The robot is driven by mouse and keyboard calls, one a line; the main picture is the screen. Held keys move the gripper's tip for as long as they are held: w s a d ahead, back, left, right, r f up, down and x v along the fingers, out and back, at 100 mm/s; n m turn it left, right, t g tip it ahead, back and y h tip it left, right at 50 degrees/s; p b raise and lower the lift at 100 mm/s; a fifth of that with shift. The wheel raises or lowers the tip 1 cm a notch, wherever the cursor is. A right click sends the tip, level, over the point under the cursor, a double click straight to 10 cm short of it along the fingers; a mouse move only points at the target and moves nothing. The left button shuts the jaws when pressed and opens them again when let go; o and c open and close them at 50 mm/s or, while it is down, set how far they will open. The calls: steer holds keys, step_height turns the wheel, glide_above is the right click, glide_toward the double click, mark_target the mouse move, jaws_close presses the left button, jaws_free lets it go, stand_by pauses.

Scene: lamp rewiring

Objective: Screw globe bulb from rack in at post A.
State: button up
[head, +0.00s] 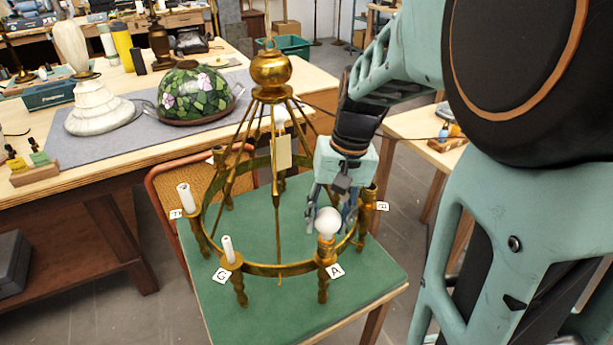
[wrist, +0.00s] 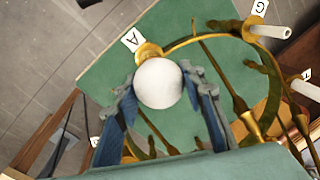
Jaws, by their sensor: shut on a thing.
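The white globe bulb (head: 328,221) is between the two fingers of my gripper (head: 331,213), directly over the brass cup of post A (head: 326,262). It appears to touch the cup, but how far its base is in cannot be seen. The label A (head: 336,271) hangs beside the post. The wrist view shows the globe bulb (wrist: 158,84) held between both fingertips of my gripper (wrist: 157,88), with the post's brass cup (wrist: 148,52) just beyond it and the label A (wrist: 132,40) next to that.
The brass chandelier ring (head: 280,269) stands on a green-topped table (head: 200,285). Post G's white sleeve (head: 228,249) and another sleeve (head: 186,197) rise at left. Post B's label (head: 382,206) is close right of my gripper. Slanted brass rods (head: 235,155) and a hanging tag (head: 282,152) are near.

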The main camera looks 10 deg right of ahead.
steer(key=m+p, duration=0.2)
steer(key=m, duration=0.3)
steer(key=shift+s+r+t, duration=0.1)
steer(key=shift+t, duration=0.3)
steer(key=shift+m+h+p, duration=0.3)
steer(key=shift+m+p, duration=0.3)
steer(key=shift+m, duration=0.8)
steer(key=m+p, duration=0.2)
steer(key=shift+m+t, duration=0.3)
steer(key=shift+m, duration=0.1)
steer(key=m+p, duration=0.3)
steer(key=shift+s+m+h, duration=0.1)
steer(key=shift+m+h, duration=0.2)
steer(key=shift+h, duration=0.1)
steer(key=shift+f+m+p, duration=0.2)
steer(key=shift+m+p, duration=0.3)
steer(key=shift+m, duration=0.3)
steer(key=shift+r, duration=0.1)
